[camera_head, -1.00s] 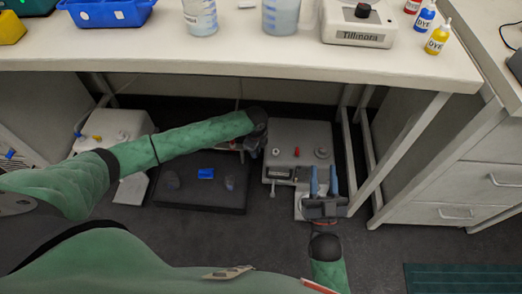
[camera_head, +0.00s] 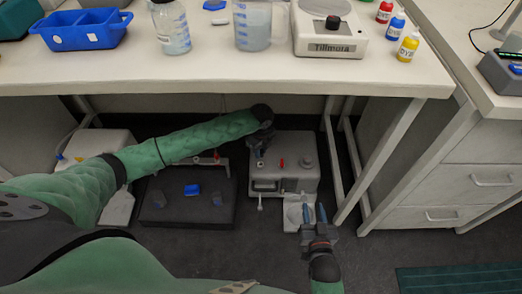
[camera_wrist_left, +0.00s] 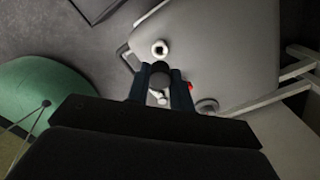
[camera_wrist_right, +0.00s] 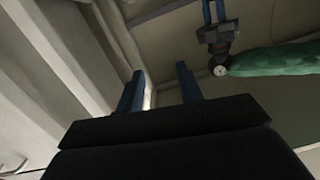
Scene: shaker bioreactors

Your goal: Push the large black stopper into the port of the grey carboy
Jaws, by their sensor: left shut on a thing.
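The grey carboy (camera_head: 300,178) stands on the floor under the bench. The left wrist view shows its grey top (camera_wrist_left: 225,50) with a pale ring-shaped port (camera_wrist_left: 160,48) with a dark hole. My left gripper (camera_head: 260,160) is over the carboy's left part. In the left wrist view it (camera_wrist_left: 161,76) is shut on the black stopper (camera_wrist_left: 158,80), which looks apart from the port; its height above it is unclear. The stopper is too small to make out in the head view. My right gripper (camera_head: 315,210) is open and empty, in front of the carboy.
A red part (camera_head: 282,162) and a grey knob (camera_head: 307,162) sit on the carboy's top. A white object (camera_head: 292,222) lies in front of it. A dark platform (camera_head: 170,215) with a blue piece (camera_head: 192,189) is left. The bench (camera_head: 200,76) overhangs; its legs (camera_head: 378,160) stand right.

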